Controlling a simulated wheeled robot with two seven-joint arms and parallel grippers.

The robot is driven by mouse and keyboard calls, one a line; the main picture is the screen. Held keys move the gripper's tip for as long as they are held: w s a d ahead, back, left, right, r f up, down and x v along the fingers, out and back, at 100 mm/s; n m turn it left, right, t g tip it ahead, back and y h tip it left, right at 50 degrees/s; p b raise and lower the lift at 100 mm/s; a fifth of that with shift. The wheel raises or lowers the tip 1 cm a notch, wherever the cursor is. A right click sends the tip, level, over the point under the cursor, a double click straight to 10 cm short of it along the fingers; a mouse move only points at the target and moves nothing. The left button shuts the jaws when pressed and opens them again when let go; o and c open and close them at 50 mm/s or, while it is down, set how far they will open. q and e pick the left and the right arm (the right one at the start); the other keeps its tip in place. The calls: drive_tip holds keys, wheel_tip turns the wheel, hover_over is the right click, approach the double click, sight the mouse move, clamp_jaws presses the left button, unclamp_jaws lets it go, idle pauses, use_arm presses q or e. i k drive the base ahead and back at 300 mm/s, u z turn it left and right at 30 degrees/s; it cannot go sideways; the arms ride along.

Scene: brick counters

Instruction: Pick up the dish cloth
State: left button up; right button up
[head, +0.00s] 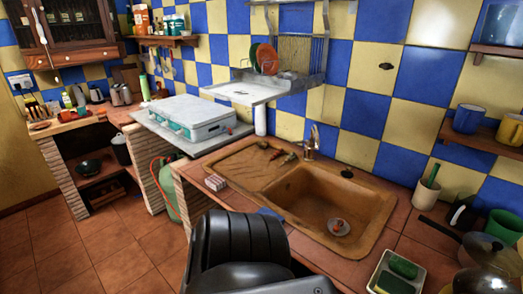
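I cannot make out the dish cloth for sure. A small blue flat patch (270,213) lies on the tiled counter at the front left corner of the sink; it may be the cloth, and a black part of mine partly hides it. A green pad (403,267) and a dark green and yellow sponge (394,284) lie in a white tray at the lower right. Neither of my gripper's fingertips shows in the head view.
The brown sink (325,205) holds a small dish. A brick-like box (215,182) sits left of its drainboard. Pans (485,250) crowd the right counter, with a green cup (503,227). A white stove (192,117) stands at the left. The tiled floor at left is clear.

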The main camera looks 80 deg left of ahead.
sight(264, 210)
drive_tip(key=u, duration=0.9)
drive_tip(key=i, duration=0.8)
drive_tip(key=u, duration=0.9)
